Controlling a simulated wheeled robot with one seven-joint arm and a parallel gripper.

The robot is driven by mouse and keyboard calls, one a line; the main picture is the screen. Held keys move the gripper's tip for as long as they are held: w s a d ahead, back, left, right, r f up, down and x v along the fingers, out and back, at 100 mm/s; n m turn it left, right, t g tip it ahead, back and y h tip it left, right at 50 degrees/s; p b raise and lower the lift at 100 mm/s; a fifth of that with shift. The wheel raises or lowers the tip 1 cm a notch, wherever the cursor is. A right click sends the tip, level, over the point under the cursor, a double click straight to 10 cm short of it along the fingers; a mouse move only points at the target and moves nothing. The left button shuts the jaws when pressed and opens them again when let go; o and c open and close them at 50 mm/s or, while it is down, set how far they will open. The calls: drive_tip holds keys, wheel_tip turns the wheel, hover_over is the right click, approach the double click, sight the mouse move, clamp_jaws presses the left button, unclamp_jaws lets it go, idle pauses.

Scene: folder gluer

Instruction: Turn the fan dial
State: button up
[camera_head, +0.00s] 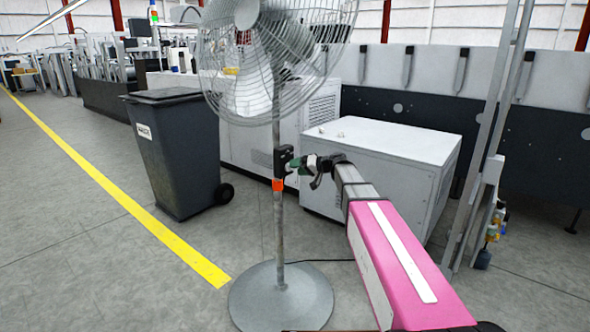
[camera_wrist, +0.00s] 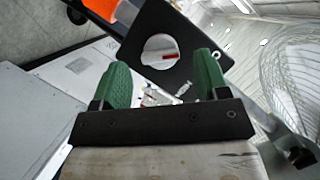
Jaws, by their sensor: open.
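The pedestal fan (camera_head: 276,215) stands on a round grey base, with its wire cage at the top of the head view. Its black control box (camera_head: 283,160) sits on the pole above an orange collar (camera_head: 278,184). In the wrist view the fan dial (camera_wrist: 160,51) is a round white knob with a red mark on the black box (camera_wrist: 172,22). My gripper (camera_wrist: 160,80) is open, with green fingers left and right of the dial's line, and nothing between them. The dial appears just beyond the fingertips. In the head view my gripper (camera_head: 297,166) is close to the box's right side.
A dark wheeled bin (camera_head: 178,150) stands left of the fan. White machine cabinets (camera_head: 385,140) stand behind my arm. A metal post (camera_head: 480,160) is at the right. A black cable (camera_head: 325,261) runs on the floor from the base. Floor is clear at the left.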

drive_tip(key=shift+x, duration=0.85)
drive_tip(key=c, duration=0.9)
